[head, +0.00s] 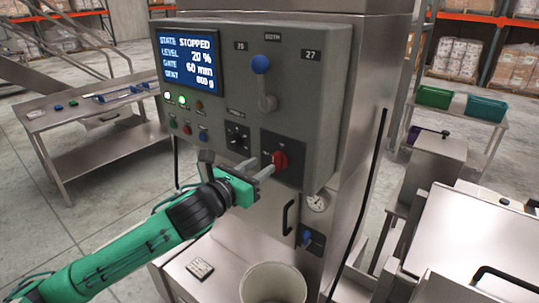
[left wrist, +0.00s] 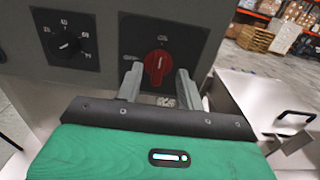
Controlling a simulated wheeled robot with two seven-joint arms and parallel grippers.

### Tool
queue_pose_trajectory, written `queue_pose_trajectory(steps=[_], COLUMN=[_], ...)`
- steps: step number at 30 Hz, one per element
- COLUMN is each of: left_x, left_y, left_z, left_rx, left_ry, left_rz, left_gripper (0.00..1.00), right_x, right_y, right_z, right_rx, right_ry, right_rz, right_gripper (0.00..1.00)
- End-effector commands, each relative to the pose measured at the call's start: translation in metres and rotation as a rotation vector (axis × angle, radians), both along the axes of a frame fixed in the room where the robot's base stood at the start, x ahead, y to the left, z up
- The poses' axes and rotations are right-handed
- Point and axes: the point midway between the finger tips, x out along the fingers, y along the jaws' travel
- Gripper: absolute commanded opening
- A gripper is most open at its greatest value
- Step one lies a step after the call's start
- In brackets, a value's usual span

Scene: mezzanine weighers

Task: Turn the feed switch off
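The feed switch appears to be the red rotary knob (head: 280,160) on a dark plate, low on the right of the grey control panel (head: 325,100). In the left wrist view the knob (left wrist: 157,66) has its grip bar close to upright; the small labels around it are not readable. My left gripper (head: 258,170) is just in front of the knob. Its two fingers (left wrist: 160,84) are apart, one to each side of the knob, with visible gaps; I cannot tell how far they reach over it. My right gripper is not in view.
The panel's screen (head: 187,60) reads STOPPED, level 20 %, gate 60 mm. A black dial (head: 237,138) sits left of the knob, a blue-tipped lever (head: 261,66) above. Below are a door handle (head: 288,217), a gauge (head: 317,202) and a pale bucket (head: 273,285).

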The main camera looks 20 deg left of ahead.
Motion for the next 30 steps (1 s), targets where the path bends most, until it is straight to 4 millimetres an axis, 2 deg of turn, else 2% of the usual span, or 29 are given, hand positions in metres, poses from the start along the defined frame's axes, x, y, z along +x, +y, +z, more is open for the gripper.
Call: queue_pose_trajectory(steps=[3, 9, 22, 23, 28, 30], left_x=[0.018, 0.038, 0.045, 0.045, 0.044, 0.044], left_y=[-0.007, -0.014, -0.016, -0.016, -0.016, -0.016], left_z=[0.003, 0.001, 0.000, 0.000, 0.000, 0.000], left_rx=[-0.003, -0.001, 0.001, 0.001, 0.000, 0.000], left_ry=[0.000, 0.000, 0.000, 0.000, 0.000, 0.000], left_rz=[-0.001, 0.000, 0.000, 0.000, -0.001, -0.001], left_gripper=[0.38, 0.38, 0.38, 0.34, 0.01, 0.00], right_x=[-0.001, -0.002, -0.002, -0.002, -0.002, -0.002], right_y=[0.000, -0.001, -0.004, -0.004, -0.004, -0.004], right_z=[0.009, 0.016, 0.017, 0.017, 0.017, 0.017], right_rx=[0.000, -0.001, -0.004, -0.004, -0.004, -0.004], right_ry=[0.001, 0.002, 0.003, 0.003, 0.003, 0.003], right_rz=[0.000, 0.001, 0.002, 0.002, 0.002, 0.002], right_gripper=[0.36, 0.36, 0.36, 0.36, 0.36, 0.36])
